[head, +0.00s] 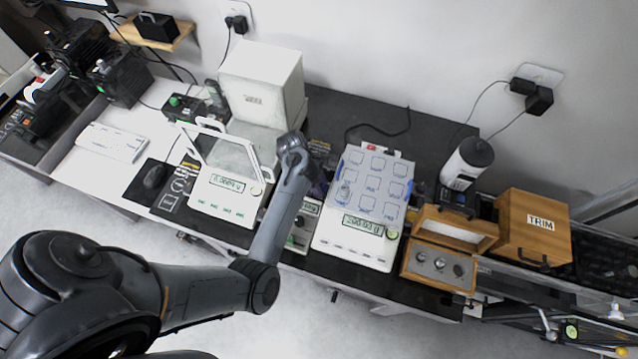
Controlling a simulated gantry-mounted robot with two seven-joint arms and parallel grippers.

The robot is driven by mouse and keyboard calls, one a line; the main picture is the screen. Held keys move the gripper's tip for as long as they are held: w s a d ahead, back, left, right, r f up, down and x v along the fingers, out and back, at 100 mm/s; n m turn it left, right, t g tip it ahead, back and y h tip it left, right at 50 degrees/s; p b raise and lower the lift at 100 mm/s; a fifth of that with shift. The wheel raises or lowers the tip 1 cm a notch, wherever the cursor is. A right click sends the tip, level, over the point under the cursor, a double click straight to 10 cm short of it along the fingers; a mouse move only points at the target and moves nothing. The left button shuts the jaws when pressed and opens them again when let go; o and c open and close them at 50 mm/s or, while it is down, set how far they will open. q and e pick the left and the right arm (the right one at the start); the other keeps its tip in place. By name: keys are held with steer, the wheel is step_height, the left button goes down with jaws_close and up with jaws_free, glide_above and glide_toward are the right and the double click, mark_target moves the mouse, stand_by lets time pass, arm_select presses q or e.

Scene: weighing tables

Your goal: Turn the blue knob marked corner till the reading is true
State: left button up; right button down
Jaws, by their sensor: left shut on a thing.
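A white balance (344,247) with a wide pan (374,168) marked with several squares stands right of centre. Blue parts (411,215) show at the pan's edges. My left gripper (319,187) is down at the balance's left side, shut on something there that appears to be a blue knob. My wrist hides most of the fingers and the held part; no corner marking is legible. My right gripper is out of view.
A draft-shield balance (226,204) stands left of my wrist, with a white box (262,82) behind. Dark table behind the pan is mostly clear.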

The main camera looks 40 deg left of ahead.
arm_select(q)
steer(key=m+p, duration=0.2)
steer(key=p, duration=0.1)
steer(key=shift+w+a+r+g, duration=0.1)
steer(key=shift+r+g, duration=0.2)
steer(key=shift+g, duration=0.1)
steer(key=shift+f+m, duration=0.2)
steer(key=shift+m, duration=0.3)
steer(key=shift+f, duration=0.1)
steer(key=o, duration=0.8)
steer(key=shift+c, duration=0.2)
steer(key=w+p+v, duration=0.1)
steer(key=v, duration=0.9)
steer(key=shift+s+a+r+p, duration=0.2)
steer(key=shift+s+r+p, duration=0.15)
steer(key=shift+r+p, duration=0.05)
